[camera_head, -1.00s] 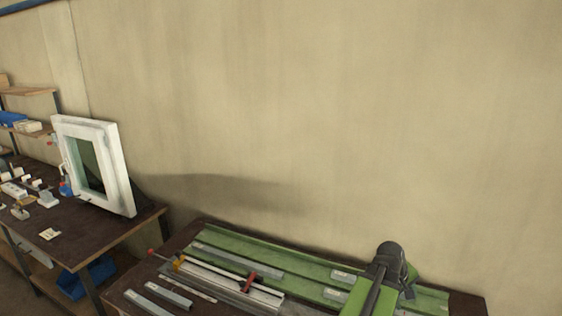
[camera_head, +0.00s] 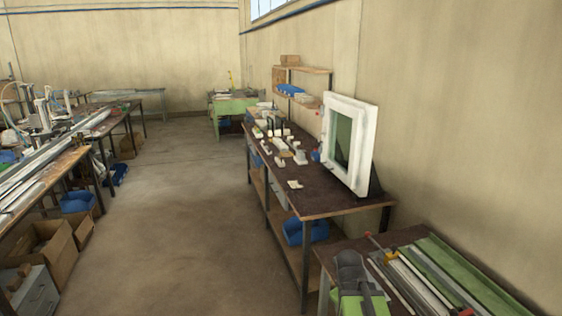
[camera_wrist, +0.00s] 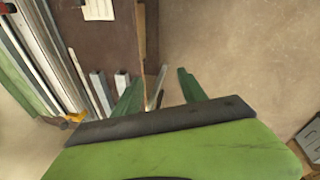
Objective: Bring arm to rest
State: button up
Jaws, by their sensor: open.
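My gripper (camera_wrist: 160,90) shows in the wrist view, with two green fingers spread apart and nothing between them. It is above the edge of a dark bench top (camera_wrist: 118,50), with floor beyond. In the head view, part of my green and dark grey arm shows at the bottom, in front of the profile bench (camera_head: 400,238). Its fingertips cannot be made out there. Green and grey profiles (camera_head: 445,275) lie on that bench.
A dark workbench (camera_head: 330,200) with a white window frame (camera_head: 350,143) and small parts stands ahead. A blue bin (camera_head: 305,231) sits on its lower shelf. Open floor (camera_head: 185,200) runs down the middle. Benches and cardboard boxes (camera_head: 45,245) line the left.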

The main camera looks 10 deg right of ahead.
jog(key=s+a+m+g+y, duration=0.1)
jog(key=s+a+m, duration=0.1)
jog(key=a, duration=0.5)
jog(key=s+a+f+m+g+y, duration=0.1)
jog(key=a+m, duration=0.1)
jog(key=a, duration=0.5)
jog(key=shift+s+a+f+b, duration=0.2)
jog(key=shift+s+f+b, duration=0.1)
jog(key=shift+s, duration=0.05)
